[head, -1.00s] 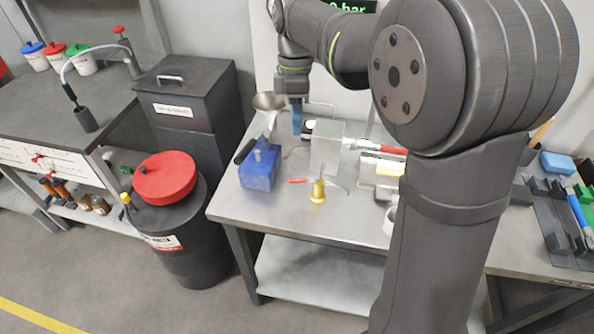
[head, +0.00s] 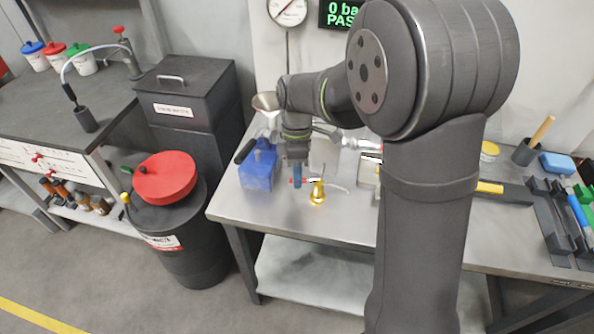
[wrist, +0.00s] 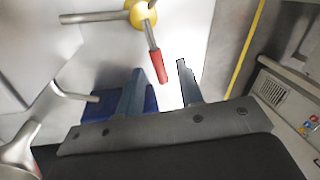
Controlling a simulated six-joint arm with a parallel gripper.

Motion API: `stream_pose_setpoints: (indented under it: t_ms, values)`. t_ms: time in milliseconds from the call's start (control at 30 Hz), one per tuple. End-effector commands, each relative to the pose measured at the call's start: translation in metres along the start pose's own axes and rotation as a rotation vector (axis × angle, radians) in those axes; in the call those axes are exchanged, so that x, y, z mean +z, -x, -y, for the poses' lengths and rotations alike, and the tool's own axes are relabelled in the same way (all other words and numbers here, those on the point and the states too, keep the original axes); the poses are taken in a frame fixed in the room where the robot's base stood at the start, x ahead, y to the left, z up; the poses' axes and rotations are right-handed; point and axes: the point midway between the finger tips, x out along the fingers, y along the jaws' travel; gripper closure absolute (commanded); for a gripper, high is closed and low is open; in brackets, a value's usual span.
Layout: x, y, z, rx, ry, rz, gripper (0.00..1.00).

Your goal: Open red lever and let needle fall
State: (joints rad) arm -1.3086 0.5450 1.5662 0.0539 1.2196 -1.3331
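The red lever (wrist: 158,67) projects from a brass fitting (wrist: 143,14) in the wrist view. In the head view the brass fitting (head: 318,194) stands on the steel bench, and the lever is mostly hidden behind my gripper (head: 296,180). My gripper (wrist: 160,72) is open and empty. Its fingertips lie either side of the lever's red end in the wrist view; I cannot tell the height gap, and no contact shows. The round gauge (head: 287,9) hangs on the wall, cut by the top edge.
A green-lettered display (head: 345,14) hangs beside the gauge. The bench front is clear.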

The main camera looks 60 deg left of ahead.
Motion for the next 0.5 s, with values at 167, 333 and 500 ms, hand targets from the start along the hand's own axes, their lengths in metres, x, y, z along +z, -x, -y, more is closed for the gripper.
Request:
stream_pose_setpoints:
  t_ms: [167,333,500]
  values:
    - [0.0,0.0001,0.0,0.0,0.0,0.0,0.74]
    - [0.0,0.0003,0.0,0.0,0.0,0.0,1.0]
    - [0.0,0.0004,-0.0001,0.0,-0.002,0.0,1.0]
